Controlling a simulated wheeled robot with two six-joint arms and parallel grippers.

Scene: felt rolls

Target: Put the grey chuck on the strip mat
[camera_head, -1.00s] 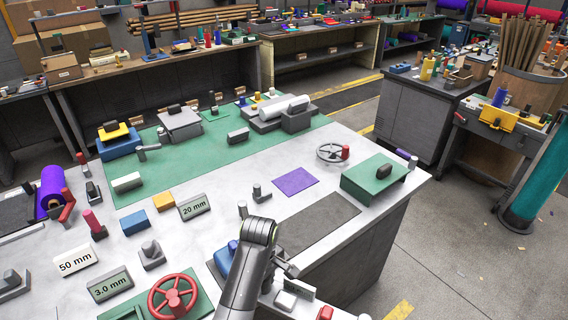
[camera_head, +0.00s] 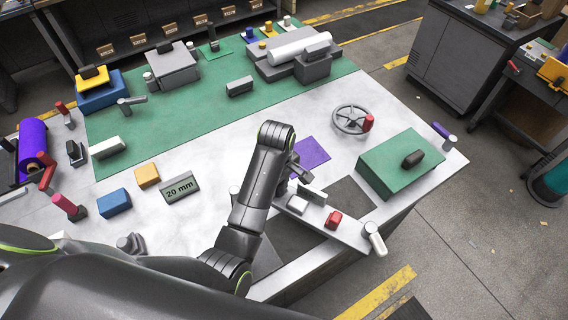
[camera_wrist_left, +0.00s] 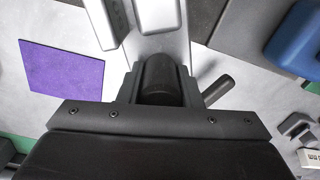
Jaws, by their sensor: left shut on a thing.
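My left gripper (camera_head: 298,174) is shut on a long light-grey piece (camera_head: 350,233), which I take to be the grey chuck. In the left wrist view my gripper (camera_wrist_left: 160,92) closes around a dark rounded grip on this piece (camera_wrist_left: 160,45). The dark grey strip mat (camera_head: 352,200) lies flat on the table's front part, partly hidden beneath the held piece, whose far end hangs past the table's front edge. My right gripper is not in view.
A purple sheet (camera_head: 311,154) lies just behind the mat. A green box (camera_head: 385,165) with a dark handle stands to its right, and a handwheel (camera_head: 350,120) behind. A 20 mm block (camera_head: 180,188) lies left of my arm.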

